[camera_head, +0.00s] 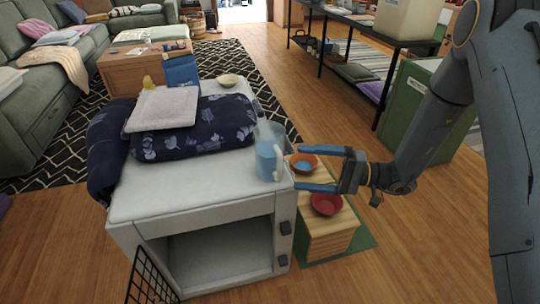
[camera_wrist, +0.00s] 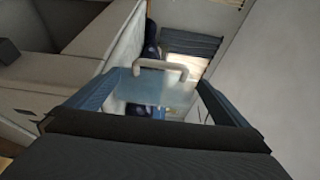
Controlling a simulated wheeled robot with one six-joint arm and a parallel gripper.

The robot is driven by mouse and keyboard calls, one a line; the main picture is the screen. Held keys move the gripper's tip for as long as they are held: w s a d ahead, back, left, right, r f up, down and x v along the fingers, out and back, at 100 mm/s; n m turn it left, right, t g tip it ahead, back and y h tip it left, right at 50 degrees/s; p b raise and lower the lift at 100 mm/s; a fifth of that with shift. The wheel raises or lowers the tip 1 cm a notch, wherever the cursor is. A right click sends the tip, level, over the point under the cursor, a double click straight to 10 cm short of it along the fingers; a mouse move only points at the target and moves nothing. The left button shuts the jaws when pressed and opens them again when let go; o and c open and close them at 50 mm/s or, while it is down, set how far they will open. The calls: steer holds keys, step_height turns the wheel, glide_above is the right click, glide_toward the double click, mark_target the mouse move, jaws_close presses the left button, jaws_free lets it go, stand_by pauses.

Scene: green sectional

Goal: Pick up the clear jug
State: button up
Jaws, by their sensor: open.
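The clear jug (camera_head: 267,158) stands upright on the front right corner of the white cabinet (camera_head: 190,190). It is pale blue and see-through, with a light handle. My gripper (camera_head: 302,168) is open and empty to the right of the jug. Its two blue fingers point left at it, tips a little short of it in the head view. In the wrist view the jug (camera_wrist: 160,88) shows between the open fingers of my gripper (camera_wrist: 160,82), its light handle uppermost. I cannot tell the exact gap between the tips and the jug.
A dark blue flowered cloth (camera_head: 205,130), a grey cushion (camera_head: 163,109) and a small bowl (camera_head: 229,80) lie on the cabinet. A green box (camera_head: 425,120) stands right.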

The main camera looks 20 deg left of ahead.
mark_target(280, 167)
steer(key=a, duration=0.2)
steer(key=s+a+p, duration=0.1)
steer(key=a, duration=0.4)
steer(key=shift+s+a, duration=0.25)
steer(key=shift+a, duration=0.05)
steer(key=shift+r, duration=0.1)
steer(key=c, duration=1.4)
